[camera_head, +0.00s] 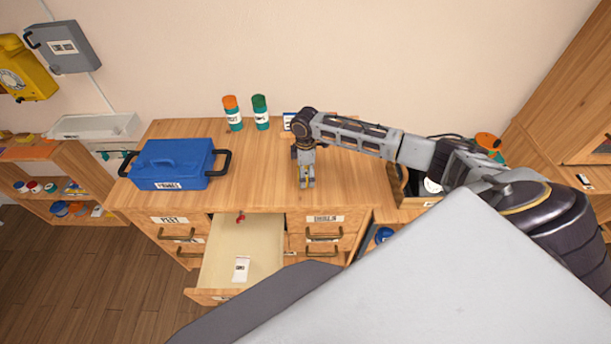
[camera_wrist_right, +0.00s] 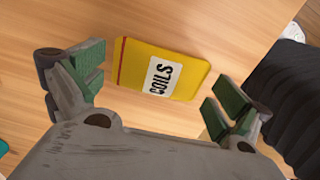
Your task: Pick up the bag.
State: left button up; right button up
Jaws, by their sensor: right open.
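A flat yellow bag (camera_wrist_right: 164,70) with a red stripe and a white label reading COILS lies on the wooden desktop in the right wrist view. My right gripper (camera_wrist_right: 155,92) is open, with a green-padded finger on either side of the bag and a gap to each. In the head view my right gripper (camera_head: 306,182) points down over the desk (camera_head: 262,184), and I cannot make out the bag there, as the gripper and arm cover that spot. My left gripper is not in view.
A blue box (camera_head: 178,166) stands at the desk's left, with two labelled bottles, orange-capped (camera_head: 233,113) and green (camera_head: 261,112), at the back. An open drawer (camera_head: 262,243) holds a small white labelled item (camera_head: 241,268). A wooden tray (camera_head: 410,203) is at right.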

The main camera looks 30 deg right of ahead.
jog(key=shift+f, duration=0.55)
jog(key=c, duration=0.9)
